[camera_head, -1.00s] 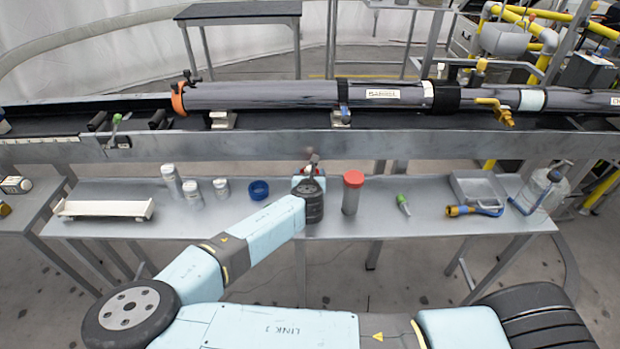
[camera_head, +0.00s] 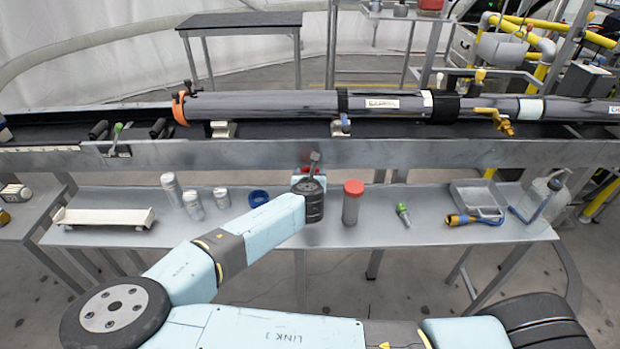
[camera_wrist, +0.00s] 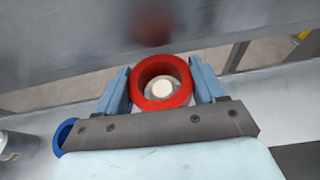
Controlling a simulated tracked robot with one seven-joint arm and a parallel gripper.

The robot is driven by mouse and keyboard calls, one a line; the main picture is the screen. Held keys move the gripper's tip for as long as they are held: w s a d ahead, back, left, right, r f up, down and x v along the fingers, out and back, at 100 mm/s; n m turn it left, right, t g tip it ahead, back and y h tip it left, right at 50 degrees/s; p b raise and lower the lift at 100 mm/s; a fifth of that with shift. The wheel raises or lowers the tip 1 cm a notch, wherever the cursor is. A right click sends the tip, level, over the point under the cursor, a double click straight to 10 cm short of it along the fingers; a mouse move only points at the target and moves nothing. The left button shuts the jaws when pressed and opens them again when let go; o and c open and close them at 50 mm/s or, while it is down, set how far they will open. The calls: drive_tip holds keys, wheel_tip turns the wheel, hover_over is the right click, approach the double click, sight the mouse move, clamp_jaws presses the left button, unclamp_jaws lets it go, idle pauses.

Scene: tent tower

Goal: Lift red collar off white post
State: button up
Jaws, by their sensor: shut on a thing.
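The red collar (camera_wrist: 143,99) is a thick ring between the two blue fingers of my gripper (camera_wrist: 161,84) in the wrist view. The fingers are shut on its left and right sides. The round end of the white post (camera_wrist: 162,89) shows through the collar's hole, with a grey gap around it. From this angle I cannot tell whether the collar is still around the post or above it. In the head view a little red of the collar (camera_head: 311,170) shows behind my dark wrist, which hides most of the gripper and the post.
A red-lidded jar (camera_head: 351,205) stands close to the right of my wrist. The metal beam (camera_head: 250,155) with the long dark tube (camera_head: 270,103) runs behind the grey bench (camera_head: 400,230).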

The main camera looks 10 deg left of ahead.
drive_tip(key=shift+r, duration=1.4)
